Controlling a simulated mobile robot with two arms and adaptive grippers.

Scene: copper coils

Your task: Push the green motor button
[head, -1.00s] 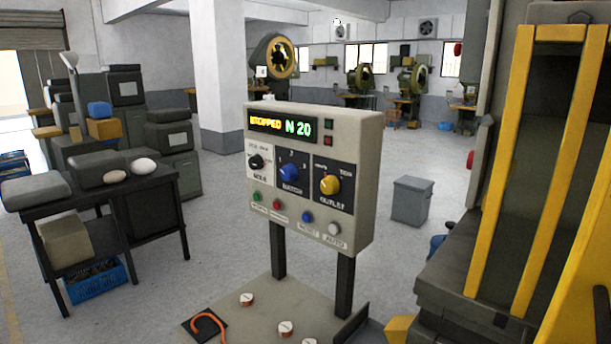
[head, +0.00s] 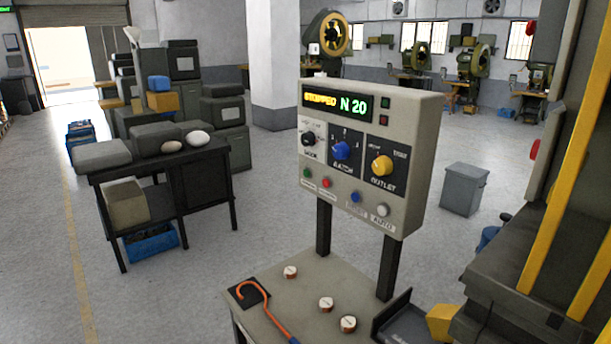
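The green motor button (head: 307,173) is a small round button at the lower left of the grey control panel (head: 421,150). A red button (head: 327,182) sits just to its right, with a blue button (head: 355,196) and a white button (head: 381,209) further right. The panel's display (head: 339,102) reads "STOPPED N 20". Above the buttons are a black mode knob, a blue batch knob (head: 342,150) and a yellow outlet knob (head: 381,166). Neither of my grippers shows in the head view.
The panel stands on two dark posts above a table (head: 290,266) with an orange hook (head: 262,312) and several copper-and-white coils. A dark workbench (head: 165,160) stands at the left. A large machine with yellow bars (head: 560,180) fills the right. Open floor lies between bench and panel.

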